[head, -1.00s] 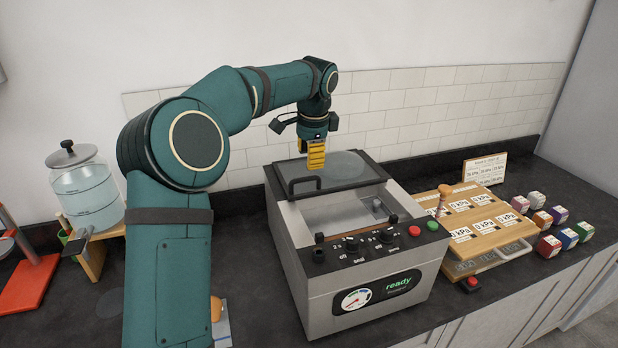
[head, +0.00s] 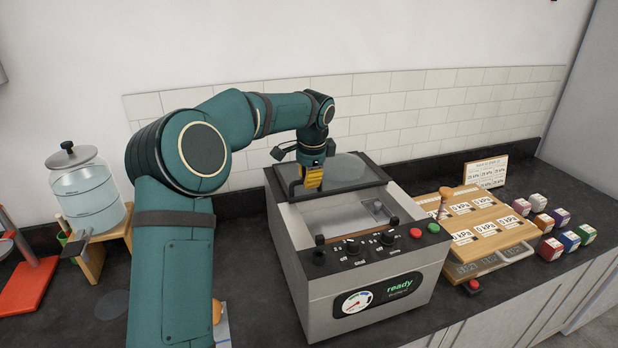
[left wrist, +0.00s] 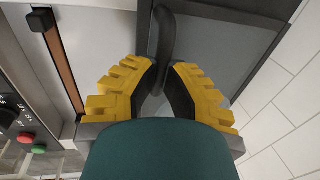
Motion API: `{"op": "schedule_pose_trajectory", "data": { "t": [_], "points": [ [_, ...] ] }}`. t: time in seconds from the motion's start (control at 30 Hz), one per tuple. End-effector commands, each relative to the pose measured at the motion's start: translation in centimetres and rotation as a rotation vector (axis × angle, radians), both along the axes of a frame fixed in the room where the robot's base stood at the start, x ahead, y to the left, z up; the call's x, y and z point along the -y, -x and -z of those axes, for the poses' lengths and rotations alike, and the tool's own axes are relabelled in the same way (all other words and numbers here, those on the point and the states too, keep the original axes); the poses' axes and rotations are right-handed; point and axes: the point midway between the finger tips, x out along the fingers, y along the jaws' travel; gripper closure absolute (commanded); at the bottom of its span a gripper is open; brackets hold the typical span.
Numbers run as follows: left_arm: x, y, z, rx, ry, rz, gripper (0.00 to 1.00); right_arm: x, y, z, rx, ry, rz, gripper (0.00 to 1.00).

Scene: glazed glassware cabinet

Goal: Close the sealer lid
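The sealer (head: 365,290) is a grey metal box on the counter, with "ready" lit on its front. Its dark-framed lid (head: 350,172) with a clear pane stands raised at the back, and the chamber below is open. My left gripper (head: 312,185), with yellow fingers, is at the lid's front handle (head: 294,187). In the left wrist view the black handle (left wrist: 164,35) runs between the close-set fingertips (left wrist: 165,70), which look shut on it; the inner contact is partly hidden. My right gripper is not in view.
Knobs and red and green buttons (head: 416,233) line the sealer's front top. Right of it are a wooden board (head: 485,208) with kPa cards and several small coloured boxes (head: 569,240). A glass jar (head: 88,195) on a wooden stand is at the left. A tiled wall is behind.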

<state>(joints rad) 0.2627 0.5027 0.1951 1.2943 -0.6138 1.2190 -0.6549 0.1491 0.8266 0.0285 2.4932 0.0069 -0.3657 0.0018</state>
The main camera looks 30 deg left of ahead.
Motion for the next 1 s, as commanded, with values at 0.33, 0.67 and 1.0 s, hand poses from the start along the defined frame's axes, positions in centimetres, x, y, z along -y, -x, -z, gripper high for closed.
{"op": "schedule_pose_trajectory", "data": {
  "t": [0.33, 0.67, 1.0],
  "points": [
    [0.0, 0.0, 0.1, -0.003, 0.0, 0.0, 1.0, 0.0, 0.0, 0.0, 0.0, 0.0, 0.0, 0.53],
    [2.2, 1.9, 0.4, -0.006, 0.0, 0.003, 1.0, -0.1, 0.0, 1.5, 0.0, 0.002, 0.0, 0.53],
    [8.5, 7.3, 0.5, -0.006, -0.001, 0.005, 1.0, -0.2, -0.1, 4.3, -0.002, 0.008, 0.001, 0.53]
  ]
}}
